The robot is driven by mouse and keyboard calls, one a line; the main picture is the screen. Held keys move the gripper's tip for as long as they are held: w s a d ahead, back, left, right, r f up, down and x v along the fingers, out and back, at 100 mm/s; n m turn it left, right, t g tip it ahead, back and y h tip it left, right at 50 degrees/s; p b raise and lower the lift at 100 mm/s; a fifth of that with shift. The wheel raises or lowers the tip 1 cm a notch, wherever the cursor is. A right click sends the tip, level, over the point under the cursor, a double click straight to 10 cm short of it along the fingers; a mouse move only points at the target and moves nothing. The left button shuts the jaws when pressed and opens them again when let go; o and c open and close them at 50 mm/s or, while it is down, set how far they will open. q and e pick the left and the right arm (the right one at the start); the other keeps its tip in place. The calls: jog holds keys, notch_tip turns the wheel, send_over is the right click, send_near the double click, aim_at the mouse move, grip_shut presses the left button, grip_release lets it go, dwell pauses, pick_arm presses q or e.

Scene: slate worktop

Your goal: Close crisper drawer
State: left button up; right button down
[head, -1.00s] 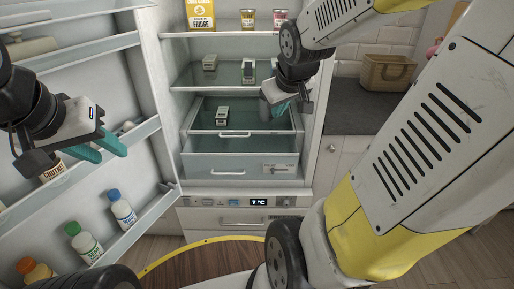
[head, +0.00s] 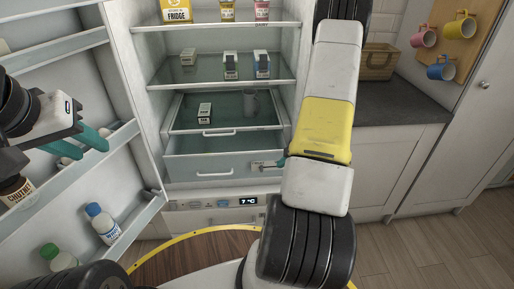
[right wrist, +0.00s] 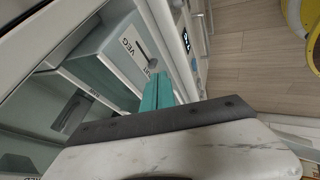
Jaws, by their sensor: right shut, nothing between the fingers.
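The fridge stands open in the head view. Its lower crisper drawer (head: 190,167) has a pale front with a handle and a small slider, and appears to stand out from the clear upper drawer (head: 185,126). A VEG-marked drawer front (right wrist: 118,47) shows in the right wrist view. My right gripper (head: 283,162) is at the right end of the lower drawer's front, mostly hidden by my arm; contact is unclear. Its teal fingers (right wrist: 158,91) are together and empty in the right wrist view. My left gripper (head: 84,146) is open and empty by the fridge door.
The fridge door (head: 80,75) is swung out on the left, with a white bottle (head: 102,222) in its shelf. A small carton (head: 205,113) and grey mug (head: 250,102) show at the upper drawer. A dark counter (head: 395,105) is on the right.

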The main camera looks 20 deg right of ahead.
send_near(264, 166)
notch_tip(264, 166, down, 4)
jog(key=s+a, duration=0.2)
jog(key=w, duration=0.4)
jog(key=shift+w+d, duration=0.25)
jog(key=shift+d, duration=0.1)
jog(key=shift+w, duration=0.1)
